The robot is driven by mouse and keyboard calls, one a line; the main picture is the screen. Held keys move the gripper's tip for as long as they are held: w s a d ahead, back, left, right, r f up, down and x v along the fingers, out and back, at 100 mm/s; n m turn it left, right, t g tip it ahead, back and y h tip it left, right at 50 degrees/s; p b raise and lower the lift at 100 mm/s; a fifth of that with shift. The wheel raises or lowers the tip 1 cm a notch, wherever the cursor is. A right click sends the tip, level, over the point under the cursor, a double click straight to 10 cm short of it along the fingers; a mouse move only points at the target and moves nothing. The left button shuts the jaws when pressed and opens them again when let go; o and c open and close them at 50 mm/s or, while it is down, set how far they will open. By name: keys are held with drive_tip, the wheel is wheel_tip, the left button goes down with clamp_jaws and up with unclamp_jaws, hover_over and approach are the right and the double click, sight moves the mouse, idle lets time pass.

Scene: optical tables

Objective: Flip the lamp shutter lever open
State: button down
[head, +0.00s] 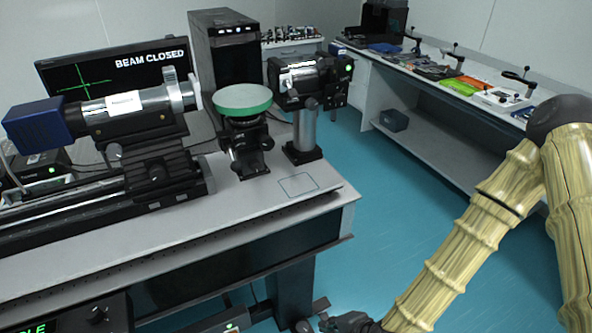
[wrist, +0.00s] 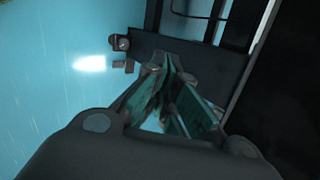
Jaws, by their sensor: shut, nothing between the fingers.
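The likely lamp is a black and silver housing (head: 308,78) on a grey post at the back right of the near optical table. I cannot clearly pick out its shutter lever; small dark parts show on the housing's right side. A monitor (head: 80,85) at the back left reads "BEAM CLOSED". My gripper (head: 345,325) is low at the bottom edge of the head view, below the tabletop and well apart from the lamp. In the wrist view my gripper (wrist: 168,68) has its fingertips together with nothing between them.
The near table (head: 320,200) carries a long rail with a blue-ended camera tube (head: 110,112) and a green round disc (head: 243,98) on a mount. A side bench (head: 440,75) with small items stands right. Blue floor (head: 400,190) lies open between them.

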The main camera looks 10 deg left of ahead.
drive_tip(key=w+a+r+m+t+y, duration=0.1)
drive_tip(key=w+a+r+m, duration=0.1)
drive_tip(key=w+r, duration=0.2)
drive_tip(key=w+a+r+m+t+y, duration=0.1)
drive_tip(key=w+a+r+m+t, duration=0.1)
drive_tip(key=r, duration=0.6)
drive_tip(key=w+a+r+m+t+y, duration=0.1)
drive_tip(key=w+a+r+m+t, duration=0.1)
drive_tip(key=w+a+r+m, duration=0.2)
drive_tip(key=shift+w+r+y, duration=0.3)
drive_tip(key=shift+w+r, duration=0.85)
drive_tip(key=shift+r, duration=0.25)
drive_tip(key=m+t+y, duration=0.2)
drive_tip(key=m+t, duration=0.4)
drive_tip(key=m, duration=0.3)
approach(292, 94)
wheel_tip(292, 94, down, 5)
drive_tip(key=d, duration=0.1)
drive_tip(key=shift+s+d+r, duration=0.1)
drive_tip(key=shift+s+r, duration=0.1)
drive_tip(key=shift+s, duration=0.1)
drive_tip(key=p+x, duration=0.2)
drive_tip(key=x, duration=0.8)
drive_tip(key=shift+p, duration=0.4)
drive_tip(key=shift+s+r, duration=0.1)
drive_tip(key=shift+r, duration=0.1)
